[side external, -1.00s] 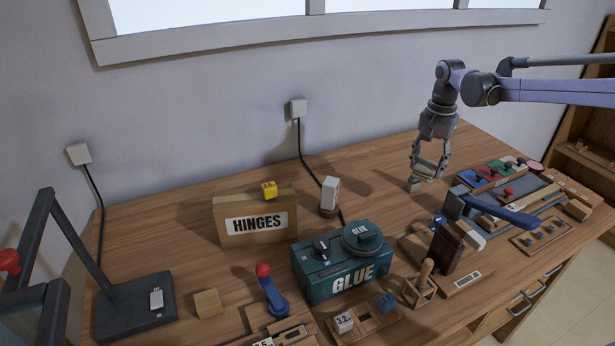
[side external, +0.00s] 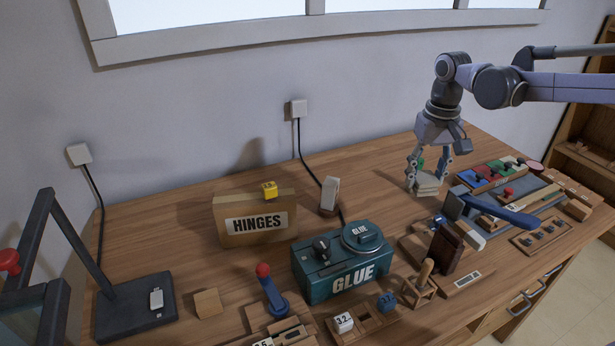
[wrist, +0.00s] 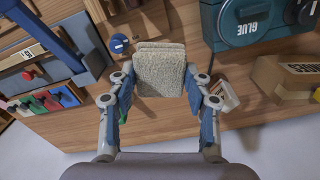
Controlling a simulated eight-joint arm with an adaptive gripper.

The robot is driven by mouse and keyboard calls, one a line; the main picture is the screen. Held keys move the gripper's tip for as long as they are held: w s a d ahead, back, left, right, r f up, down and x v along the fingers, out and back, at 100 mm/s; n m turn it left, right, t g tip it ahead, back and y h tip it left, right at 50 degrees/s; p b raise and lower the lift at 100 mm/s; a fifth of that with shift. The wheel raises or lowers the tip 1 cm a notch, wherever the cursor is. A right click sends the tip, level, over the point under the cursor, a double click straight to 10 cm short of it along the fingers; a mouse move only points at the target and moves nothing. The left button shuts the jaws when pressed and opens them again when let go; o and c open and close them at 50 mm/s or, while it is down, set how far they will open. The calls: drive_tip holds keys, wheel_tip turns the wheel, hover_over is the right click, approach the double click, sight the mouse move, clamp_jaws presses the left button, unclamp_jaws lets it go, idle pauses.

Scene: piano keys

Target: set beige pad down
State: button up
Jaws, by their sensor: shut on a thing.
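My gripper (side external: 430,170) points down over the back right of the bench, its fingers closed about the beige pad (side external: 428,186). The pad is a pale, rough-textured square block that looks layered. In the wrist view the beige pad (wrist: 160,72) sits between the two blue-grey fingertips of my gripper (wrist: 160,82). It is at or very close to the wooden bench top (side external: 375,195); I cannot tell whether its underside touches.
A teal GLUE box (side external: 345,272) stands front centre, with a HINGES box (side external: 255,217) behind it to the left. A blue-handled tool (side external: 500,212) and coloured blocks (side external: 490,174) lie right of the pad. Bare wood lies left of the pad.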

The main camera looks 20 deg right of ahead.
drive_tip(key=w+d+f+n, duration=0.3)
drive_tip(key=w+d+f, duration=0.1)
drive_tip(key=d+f, duration=0.25)
hover_over(377, 222)
wheel_tip(377, 222, down, 7)
drive_tip(key=shift+a+f, duration=0.1)
drive_tip(key=shift+f, duration=2)
drive_tip(key=shift+f, duration=0.15)
drive_tip(key=o, duration=1.1)
drive_tip(key=shift+c, duration=0.2)
